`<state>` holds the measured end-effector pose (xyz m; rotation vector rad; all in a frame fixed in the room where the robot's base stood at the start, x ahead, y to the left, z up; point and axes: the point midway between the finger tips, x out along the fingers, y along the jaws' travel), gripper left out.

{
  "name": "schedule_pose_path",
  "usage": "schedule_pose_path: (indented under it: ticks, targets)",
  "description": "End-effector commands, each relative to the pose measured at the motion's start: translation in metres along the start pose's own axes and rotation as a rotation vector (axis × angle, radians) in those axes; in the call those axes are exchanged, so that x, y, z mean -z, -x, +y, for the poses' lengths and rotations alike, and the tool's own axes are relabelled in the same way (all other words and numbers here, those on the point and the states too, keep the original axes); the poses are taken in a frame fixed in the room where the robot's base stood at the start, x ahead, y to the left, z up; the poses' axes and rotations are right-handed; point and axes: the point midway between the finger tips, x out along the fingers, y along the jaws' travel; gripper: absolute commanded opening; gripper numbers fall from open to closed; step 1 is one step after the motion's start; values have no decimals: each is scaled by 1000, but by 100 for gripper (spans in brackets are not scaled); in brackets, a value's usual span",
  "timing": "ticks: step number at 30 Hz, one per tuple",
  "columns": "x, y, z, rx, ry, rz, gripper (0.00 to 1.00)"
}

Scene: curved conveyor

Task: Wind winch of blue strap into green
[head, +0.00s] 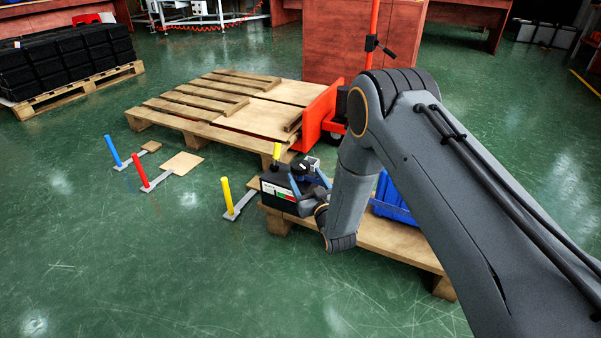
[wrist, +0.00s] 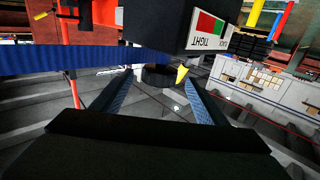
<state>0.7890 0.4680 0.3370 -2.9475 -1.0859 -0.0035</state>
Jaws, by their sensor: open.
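The winch is a black box (head: 272,186) at the left end of the near pallet, with a red and green label and a yellow handle (head: 277,152) standing up behind it. In the wrist view the box (wrist: 170,33) fills the top, and its label (wrist: 210,27) reads TIGHT upside down. The blue strap (wrist: 60,61) runs left from the box. A yellow pointer tip (wrist: 183,73) shows below the label; I cannot tell which colour it marks. My gripper (head: 306,175) is open beside the box; its fingers stand on either side of a dark round part (wrist: 157,76). Contact is unclear.
A blue crate (head: 394,205) sits on the near pallet (head: 385,235), behind my arm. Red, blue and yellow posts stand on the floor to the left. A larger pallet (head: 215,128) and a red pallet jack (head: 318,117) are behind. The front left floor is clear.

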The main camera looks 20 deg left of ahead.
Motion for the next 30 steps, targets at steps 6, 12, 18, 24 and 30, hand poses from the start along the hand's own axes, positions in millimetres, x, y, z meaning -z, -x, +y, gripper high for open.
schedule_pose_path:
  ticks: [6, 12, 18, 24, 30]
  targets:
    - [-2, -35, 1, 0, 0, 2, 67]
    - [-2, -53, 0, 0, 0, -2, 67]
    - [0, -56, 0, -1, 0, -2, 67]
    - [0, -56, 0, -1, 0, -2, 55]
    - [0, -58, -3, 0, 0, -2, 26]
